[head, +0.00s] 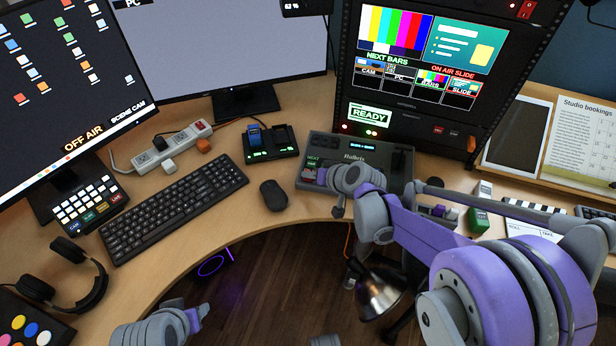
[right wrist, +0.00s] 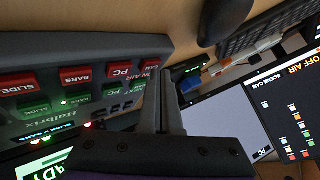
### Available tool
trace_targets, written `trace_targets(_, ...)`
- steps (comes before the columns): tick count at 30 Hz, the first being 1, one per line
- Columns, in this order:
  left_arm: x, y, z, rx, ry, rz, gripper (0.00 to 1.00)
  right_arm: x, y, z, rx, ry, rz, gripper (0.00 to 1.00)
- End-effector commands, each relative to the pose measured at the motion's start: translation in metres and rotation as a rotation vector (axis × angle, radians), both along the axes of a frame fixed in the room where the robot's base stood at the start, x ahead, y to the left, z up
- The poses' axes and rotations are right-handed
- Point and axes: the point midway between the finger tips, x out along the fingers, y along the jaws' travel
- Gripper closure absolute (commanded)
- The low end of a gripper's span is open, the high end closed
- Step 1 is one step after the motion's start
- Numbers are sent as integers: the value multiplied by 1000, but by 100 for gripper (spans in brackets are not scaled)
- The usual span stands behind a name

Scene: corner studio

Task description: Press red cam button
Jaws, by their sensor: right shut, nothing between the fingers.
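The red CAM button (right wrist: 152,67) is at the end of a row of red buttons on the switcher panel, upside down in the right wrist view. My right gripper (right wrist: 167,78) is shut and empty, its fingertips just beside this button and partly in front of its surroundings. Whether they touch it, I cannot tell. In the head view the switcher (head: 398,158) stands on the desk, and my right wrist covers part of its button row.
Other red buttons, PC (right wrist: 118,70), BARS (right wrist: 75,75) and SLIDE (right wrist: 18,83), lie beside CAM, with a green row (right wrist: 80,97) next to them. A mouse (head: 273,195) and keyboard (head: 173,209) lie left of the switcher. A monitor rack (head: 440,130) stands behind it.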

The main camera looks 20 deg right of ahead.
Motion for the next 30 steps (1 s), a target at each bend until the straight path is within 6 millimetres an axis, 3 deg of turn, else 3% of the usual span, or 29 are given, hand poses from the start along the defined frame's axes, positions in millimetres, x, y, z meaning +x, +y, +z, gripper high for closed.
trace_targets(30,0,0,10,0,-3,0,50,-1,1,11,0,0,0,100)
